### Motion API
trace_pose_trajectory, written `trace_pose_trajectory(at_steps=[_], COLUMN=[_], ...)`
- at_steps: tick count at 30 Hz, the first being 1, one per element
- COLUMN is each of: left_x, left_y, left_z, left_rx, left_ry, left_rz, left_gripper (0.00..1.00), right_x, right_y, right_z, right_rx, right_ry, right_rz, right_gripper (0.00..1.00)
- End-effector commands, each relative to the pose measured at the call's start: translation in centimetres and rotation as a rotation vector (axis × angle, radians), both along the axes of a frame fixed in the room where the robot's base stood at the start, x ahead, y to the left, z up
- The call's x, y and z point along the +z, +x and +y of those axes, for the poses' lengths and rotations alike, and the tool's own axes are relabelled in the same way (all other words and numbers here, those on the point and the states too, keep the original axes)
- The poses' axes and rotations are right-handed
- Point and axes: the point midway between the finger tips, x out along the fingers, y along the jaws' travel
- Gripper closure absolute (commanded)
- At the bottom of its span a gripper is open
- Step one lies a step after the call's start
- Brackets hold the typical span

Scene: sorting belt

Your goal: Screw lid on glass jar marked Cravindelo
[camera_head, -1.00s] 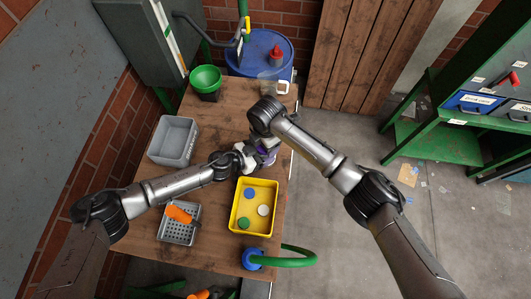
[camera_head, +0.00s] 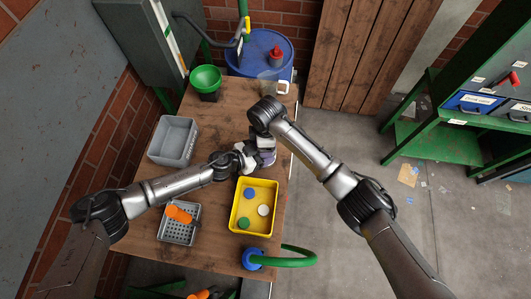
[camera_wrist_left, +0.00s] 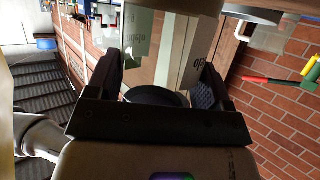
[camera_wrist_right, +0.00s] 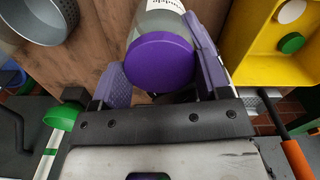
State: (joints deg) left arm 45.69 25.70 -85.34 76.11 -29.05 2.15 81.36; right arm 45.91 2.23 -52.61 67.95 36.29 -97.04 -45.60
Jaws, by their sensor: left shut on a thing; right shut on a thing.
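The glass jar (camera_head: 267,157) is at the table's right edge, between my two grippers. Its pale label, ending in "ndelo", shows in the right wrist view (camera_wrist_right: 172,7). The purple lid (camera_wrist_right: 161,62) covers the jar's mouth end there; how tightly it sits cannot be told. My right gripper (camera_wrist_right: 160,80) is shut on the lid, with a purple-padded finger on each side. In the head view it is mostly hidden by its arm. My left gripper (camera_head: 249,157) is shut on the jar; its dark fingers flank the jar in the left wrist view (camera_wrist_left: 160,85).
A yellow tray (camera_head: 235,222) with blue, white and green lids stands just in front of the jar. A grey bin (camera_head: 157,157), a basket (camera_head: 178,238) with an orange-handled tool, and a green funnel (camera_head: 206,78) stand on the left. The middle of the table is bare.

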Motion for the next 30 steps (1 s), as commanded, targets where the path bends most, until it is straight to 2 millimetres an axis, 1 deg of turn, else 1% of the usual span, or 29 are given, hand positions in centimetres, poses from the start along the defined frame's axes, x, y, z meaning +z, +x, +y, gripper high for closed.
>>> trace_pose_trajectory(at_steps=[1, 2, 9, 10, 16, 18, 20, 25, 30], left_x=[0.0, 0.0, 0.0, 0.0, 0.0, 0.0, 0.0, 0.0, 0.0], left_y=[0.0, 0.0, 0.0, 0.0, 0.1, 0.1, 0.1, 0.1, 0.1], left_z=[0.0, 0.0, 0.0, 0.0, 0.1, 0.1, 0.1, 0.0, 0.0], left_rx=[0.0, 0.0, 0.0, 0.0, 0.003, 0.004, 0.004, 0.003, 0.002], left_ry=[0.0, 0.0, 0.0, 0.0, 0.001, 0.0, 0.0, 0.001, 0.0], left_rz=[0.0, 0.0, 0.0, 0.0, -0.001, -0.001, -0.001, -0.001, -0.001], left_gripper=[0.92, 0.92, 0.92, 0.92, 0.92, 0.92, 0.92, 0.92, 0.92], right_x=[0.0, 0.0, 0.0, 0.0, 0.0, 0.3, 0.8, 3.0, 4.2], right_y=[0.0, 0.0, 0.0, 0.0, -0.1, -0.1, -0.1, -0.1, 0.0], right_z=[0.0, 0.0, 0.0, 0.0, 0.1, 0.2, 0.2, 0.3, 0.1], right_rx=[0.0, 0.001, 0.003, 0.003, 0.005, 0.006, 0.006, 0.007, 0.005], right_ry=[0.0, 0.0, 0.0, 0.0, 0.001, 0.002, 0.003, 0.005, 0.002], right_rz=[-0.001, -0.001, 0.0, 0.0, 0.003, 0.003, 0.002, -0.001, 0.0], right_gripper=[0.59, 0.3, 0.07, 0.05, 0.05, 0.05, 0.05, 0.05, 0.05])
